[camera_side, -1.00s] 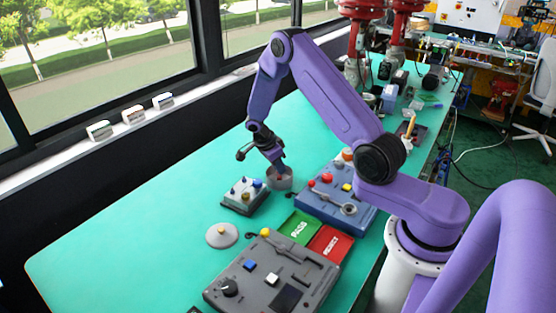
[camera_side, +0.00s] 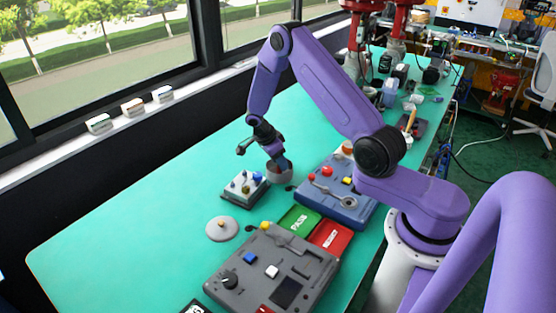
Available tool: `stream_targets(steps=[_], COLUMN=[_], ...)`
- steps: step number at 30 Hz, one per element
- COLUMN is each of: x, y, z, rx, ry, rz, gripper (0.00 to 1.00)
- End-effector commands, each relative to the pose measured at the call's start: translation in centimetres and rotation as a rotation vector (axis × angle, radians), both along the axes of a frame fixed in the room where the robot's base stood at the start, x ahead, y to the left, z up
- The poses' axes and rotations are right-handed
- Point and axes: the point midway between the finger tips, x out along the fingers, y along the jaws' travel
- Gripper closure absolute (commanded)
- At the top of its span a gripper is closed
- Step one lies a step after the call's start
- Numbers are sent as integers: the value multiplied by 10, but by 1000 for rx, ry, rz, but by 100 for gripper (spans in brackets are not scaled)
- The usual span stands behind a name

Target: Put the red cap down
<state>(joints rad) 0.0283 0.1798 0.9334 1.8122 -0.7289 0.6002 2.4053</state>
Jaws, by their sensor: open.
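My gripper (camera_side: 277,161) points down, open, at a small grey round cup (camera_side: 280,173) in the middle of the table. Its fingertips are at or just over the cup's rim. I cannot make out a loose red cap now; the inside of the cup is mostly hidden by the gripper. A red knob (camera_side: 312,177) sits on the left of the blue panel box (camera_side: 352,206), apart from my gripper.
A small grey block with pegs (camera_side: 244,188) stands left of the cup. A round grey disc (camera_side: 222,229), a green PASS tray (camera_side: 300,221), a red tray (camera_side: 331,238) and a grey control box (camera_side: 240,262) lie in front. The table's left side is clear.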

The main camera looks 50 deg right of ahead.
Motion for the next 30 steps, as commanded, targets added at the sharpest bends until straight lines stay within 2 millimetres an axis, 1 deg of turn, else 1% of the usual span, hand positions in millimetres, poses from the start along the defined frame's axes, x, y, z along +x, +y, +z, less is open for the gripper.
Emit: stream_targets(steps=[4,7,21,25,30], x=[0,1,1,0,0], y=[0,0,0,0,0], z=[0,6,63,70,70], rx=[0,-1,-1,1,0], ry=[0,-2,-2,-1,0], rz=[0,-1,-1,0,0], gripper=[56,56,56,56,56])
